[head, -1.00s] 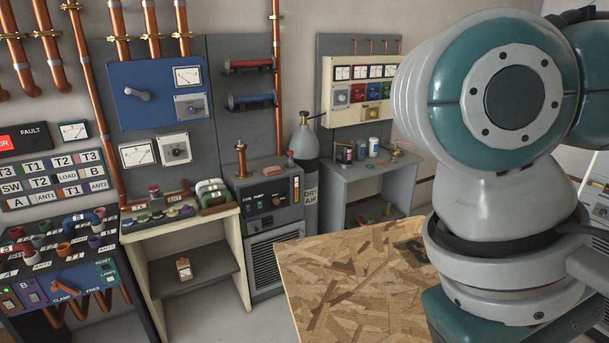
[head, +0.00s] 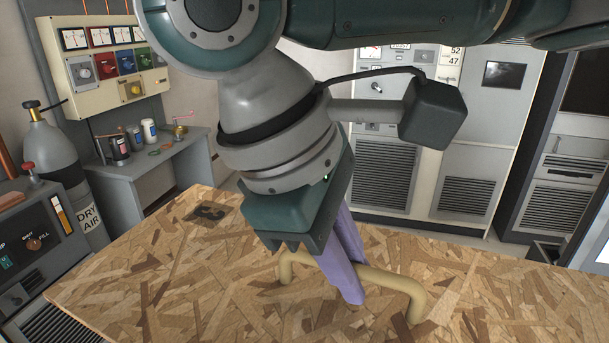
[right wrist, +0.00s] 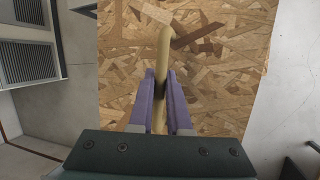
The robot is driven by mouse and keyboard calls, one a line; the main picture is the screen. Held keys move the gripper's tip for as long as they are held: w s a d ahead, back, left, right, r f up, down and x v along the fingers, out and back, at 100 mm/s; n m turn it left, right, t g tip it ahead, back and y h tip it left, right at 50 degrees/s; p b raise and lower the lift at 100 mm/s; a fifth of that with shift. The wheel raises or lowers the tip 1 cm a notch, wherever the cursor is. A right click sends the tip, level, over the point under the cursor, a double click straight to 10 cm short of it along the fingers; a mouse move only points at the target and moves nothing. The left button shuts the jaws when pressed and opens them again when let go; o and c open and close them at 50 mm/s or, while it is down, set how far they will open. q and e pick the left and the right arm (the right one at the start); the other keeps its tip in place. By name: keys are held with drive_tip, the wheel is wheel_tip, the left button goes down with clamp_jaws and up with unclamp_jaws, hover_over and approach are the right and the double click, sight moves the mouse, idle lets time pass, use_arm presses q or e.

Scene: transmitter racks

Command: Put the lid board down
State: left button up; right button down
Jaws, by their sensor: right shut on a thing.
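The lid board (head: 200,290) is a large flat sheet of wood-strand board with a dark printed mark at its far left corner. A tan bar handle (head: 405,285) stands up from its face. My right gripper (head: 352,285) has purple fingers shut on the handle's middle. In the right wrist view, the fingers (right wrist: 160,95) close on either side of the handle (right wrist: 163,55), with the board (right wrist: 220,70) behind it. The board looks roughly level in the head view. What lies under it is hidden. My left gripper is not in view.
A grey bench (head: 175,165) with jars stands behind the board at the left. A grey gas cylinder (head: 65,165) and a control cabinet (head: 40,245) are at the far left. Tall grey racks (head: 470,120) stand at the back right, with bare floor before them.

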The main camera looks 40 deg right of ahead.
drive_tip(key=w+d+f+n+t+b, duration=0.1)
drive_tip(key=w+f+n+b, duration=0.2)
drive_tip(key=f+b, duration=1)
drive_tip(key=w+d+f+n+t+b, duration=0.1)
drive_tip(key=w+f+n+b, duration=0.2)
drive_tip(key=f+b, duration=1.1)
drive_tip(key=w+d+f+n+t+b, duration=0.2)
drive_tip(key=w+f+n+b, duration=0.1)
drive_tip(key=f+b, duration=1.1)
drive_tip(key=shift+w+f+n+y, duration=0.2)
drive_tip(key=shift+f+n, duration=0.15)
drive_tip(key=shift+f, duration=1.1)
drive_tip(key=shift+w+f+n+y, duration=0.1)
drive_tip(key=shift+f+n+y, duration=0.2)
drive_tip(key=shift+f, duration=1.1)
wheel_tip(320, 180, down, 3)
drive_tip(key=shift+f+b, duration=0.2)
drive_tip(key=shift+b, duration=0.55)
drive_tip(key=shift+f, duration=0.35)
drive_tip(key=c, duration=0.9)
unclamp_jaws()
drive_tip(key=shift+f, duration=0.1)
drive_tip(key=shift+o, duration=0.2)
